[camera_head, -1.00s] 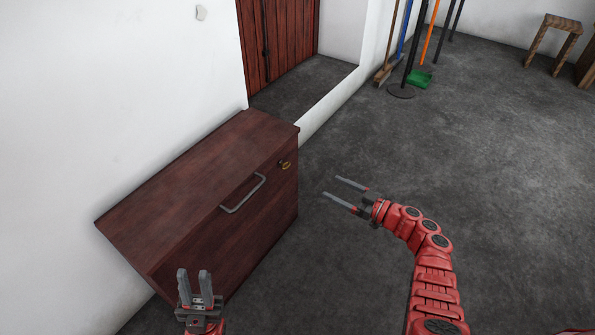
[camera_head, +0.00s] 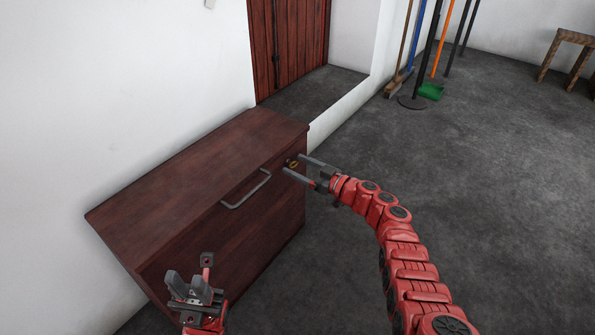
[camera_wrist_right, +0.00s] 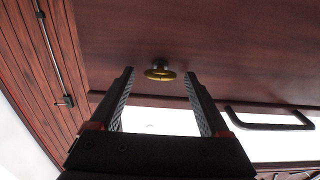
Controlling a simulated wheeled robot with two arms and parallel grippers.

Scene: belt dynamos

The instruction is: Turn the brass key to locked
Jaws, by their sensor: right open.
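The brass key (camera_head: 292,164) sits in the front face of the dark wooden cabinet (camera_head: 195,175), near its top right corner. In the right wrist view the key's ring-shaped bow (camera_wrist_right: 160,74) shows just beyond the fingertips, between them. My right gripper (camera_head: 292,164) is open at the key, with its fingers on either side; I cannot tell whether they touch it. It also shows in the right wrist view (camera_wrist_right: 160,80). My left gripper (camera_head: 187,279) is at the cabinet's lower front left, away from the key, with its two fingers apart.
A grey bar handle (camera_head: 246,189) is on the cabinet front, left of the key, and also in the right wrist view (camera_wrist_right: 270,118). A white wall (camera_head: 120,90) stands behind the cabinet. Brooms and a green dustpan (camera_head: 431,91) stand farther back. The floor (camera_head: 460,190) to the right is clear.

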